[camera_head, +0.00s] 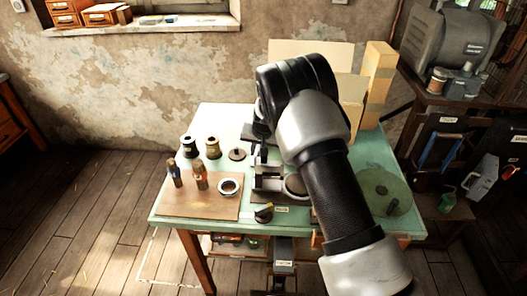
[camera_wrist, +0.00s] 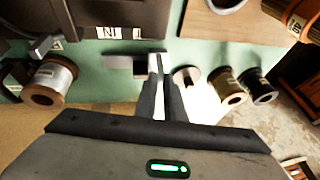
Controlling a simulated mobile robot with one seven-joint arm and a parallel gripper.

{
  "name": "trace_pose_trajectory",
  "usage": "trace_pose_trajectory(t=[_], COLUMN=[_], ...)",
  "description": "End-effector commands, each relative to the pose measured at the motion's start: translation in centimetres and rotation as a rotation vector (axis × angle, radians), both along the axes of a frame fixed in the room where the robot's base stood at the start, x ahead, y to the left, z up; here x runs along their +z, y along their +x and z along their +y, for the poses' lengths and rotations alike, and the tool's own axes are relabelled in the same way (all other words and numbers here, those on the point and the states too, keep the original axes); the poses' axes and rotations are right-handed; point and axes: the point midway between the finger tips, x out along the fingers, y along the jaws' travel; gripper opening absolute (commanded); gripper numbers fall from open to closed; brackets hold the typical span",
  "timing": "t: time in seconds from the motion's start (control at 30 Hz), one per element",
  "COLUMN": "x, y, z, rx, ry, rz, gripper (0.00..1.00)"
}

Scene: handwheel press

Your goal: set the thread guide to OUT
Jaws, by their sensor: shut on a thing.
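In the wrist view the thread guide appears to be a small grey bar (camera_wrist: 118,61) on the green tabletop. My gripper (camera_wrist: 157,66) is shut on the end of this bar, with its two fingers close together. White label plates (camera_wrist: 108,33) lie beside the bar, one reading IN upside down. The second plate (camera_wrist: 137,33) is too small to read. I cannot tell for sure which position the guide is in. In the head view my arm hides most of the gripper and guide.
A brown board (camera_head: 190,207) holds two small upright items and a ring (camera_head: 229,187). A pale-thread spool (camera_wrist: 50,80) is left of the guide in the wrist view.

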Motion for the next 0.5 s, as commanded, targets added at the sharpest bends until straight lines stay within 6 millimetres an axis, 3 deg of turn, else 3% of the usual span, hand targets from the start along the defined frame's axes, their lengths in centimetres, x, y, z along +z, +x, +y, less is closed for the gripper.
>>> trace_pose_trajectory(t=[0.17, 0.2, 0.3, 0.5], x=[0.15, 0.15, 0.14, 0.09], y=[-0.03, -0.03, -0.03, -0.03], z=[0.55, 0.58, 0.54, 0.37], rx=[0.002, 0.002, 0.003, 0.002], ry=[0.008, 0.009, 0.007, 0.006], rz=[-0.001, -0.002, -0.002, -0.001], gripper=[0.00, 0.15, 0.28, 0.28])
